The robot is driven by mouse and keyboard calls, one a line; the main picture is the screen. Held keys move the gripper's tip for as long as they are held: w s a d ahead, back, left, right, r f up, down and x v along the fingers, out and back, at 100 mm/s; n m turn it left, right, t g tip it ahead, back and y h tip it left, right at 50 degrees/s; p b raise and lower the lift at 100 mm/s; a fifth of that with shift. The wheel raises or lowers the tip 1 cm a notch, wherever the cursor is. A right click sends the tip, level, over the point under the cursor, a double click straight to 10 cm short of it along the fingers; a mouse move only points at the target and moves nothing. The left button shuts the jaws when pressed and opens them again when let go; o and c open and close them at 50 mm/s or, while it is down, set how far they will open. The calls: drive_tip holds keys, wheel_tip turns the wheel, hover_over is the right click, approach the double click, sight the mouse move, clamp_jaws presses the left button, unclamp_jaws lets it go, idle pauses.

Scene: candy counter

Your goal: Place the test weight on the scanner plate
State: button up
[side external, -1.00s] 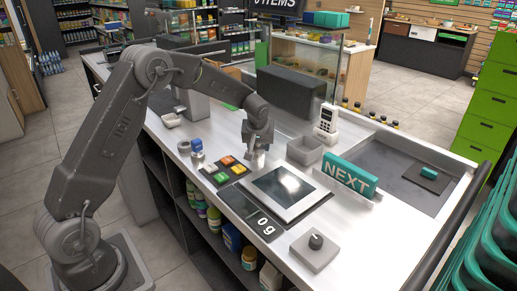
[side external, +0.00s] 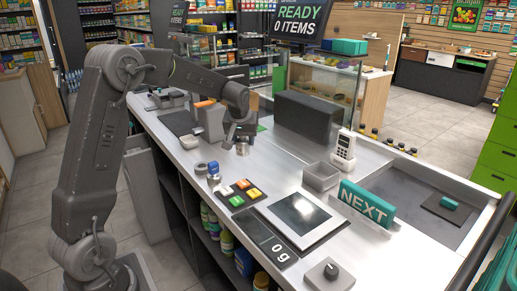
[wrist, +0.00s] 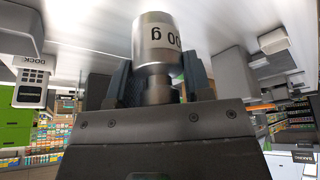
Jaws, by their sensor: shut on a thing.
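The test weight is a shiny metal cylinder (wrist: 158,35) with a narrower neck and a white label; part of the label reads "00 g", upside down. My gripper (wrist: 157,75) is shut on it, with one dark finger on each side of the weight. In the side external view my gripper (side external: 241,139) holds the small silver weight (side external: 242,149) low over the counter, behind the keypad. I cannot tell whether the weight touches the counter. The scanner plate (side external: 300,212) is a glossy dark glass in a pale frame, bare, nearer the camera. Its display (side external: 275,247) reads 0 g.
A knob box (side external: 330,274) is in front.

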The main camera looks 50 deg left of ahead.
drive_tip(key=shift+s+a+r, duration=0.25)
drive_tip(key=shift+s+r, duration=0.05)
drive_tip(key=shift+r, duration=0.05)
drive_tip(key=s+d+r, duration=0.2)
drive_tip(key=d, duration=1.2)
approach(299, 205)
drive_tip(key=shift+w+a+r, duration=0.2)
drive_tip(key=shift+w+a, duration=0.35)
drive_tip(key=shift+a, duration=0.25)
drive_tip(key=shift+w+d+f, duration=0.1)
drive_tip(key=shift+d+f, duration=0.1)
drive_tip(key=shift+f, duration=1.9)
drive_tip(key=shift+f, duration=0.15)
drive_tip(key=o, duration=1.2)
drive_tip(key=shift+o, duration=0.2)
